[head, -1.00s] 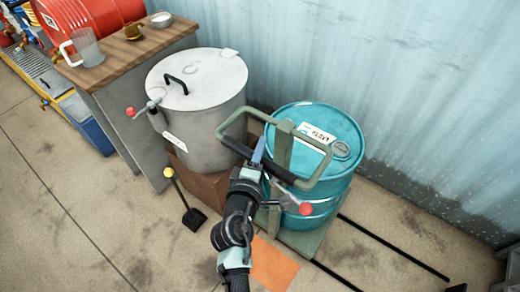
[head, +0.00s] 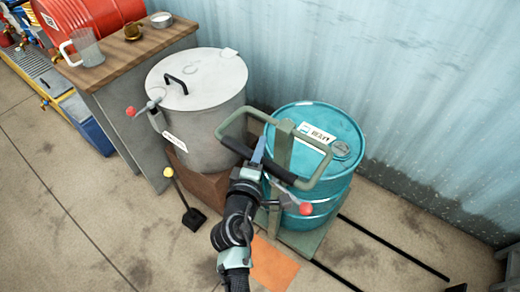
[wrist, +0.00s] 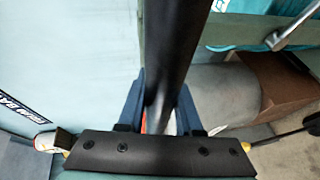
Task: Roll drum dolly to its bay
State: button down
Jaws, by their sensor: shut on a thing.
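The drum dolly (head: 283,147) has a green frame with a looped handle and a flat base, and it carries a teal drum (head: 325,195). My gripper (head: 260,155) is shut on the black grip of the handle. In the wrist view its blue fingers (wrist: 163,105) sit on both sides of the black grip bar (wrist: 175,45). The drum stands upright on the dolly. Two dark parallel lines (head: 400,250) run along the floor to the right of the dolly. I cannot tell whether they mark the bay. The dolly's wheels are hidden.
A grey lidded pot (head: 205,115) on a brown block (head: 205,183) stands close to the dolly's left. An orange floor patch (head: 273,266) lies in front. A yellow-knobbed pedal (head: 193,218) stands left. The corrugated wall (head: 400,80) is behind. Floor to the right is mostly clear.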

dwell(0.4)
jog(key=shift+w+a+r+b, duration=0.1)
jog(key=shift+w+a+b, duration=0.15)
jog(key=shift+a, duration=0.25)
jog(key=shift+w+a+r+b, duration=0.1)
jog(key=shift+w+a+b, duration=0.15)
jog(key=shift+a, duration=0.2)
jog(key=c, duration=0.6)
grip_release()
jog(key=shift+f, duration=0.15)
jog(key=shift+d, duration=0.15)
jog(key=shift+s, duration=0.1)
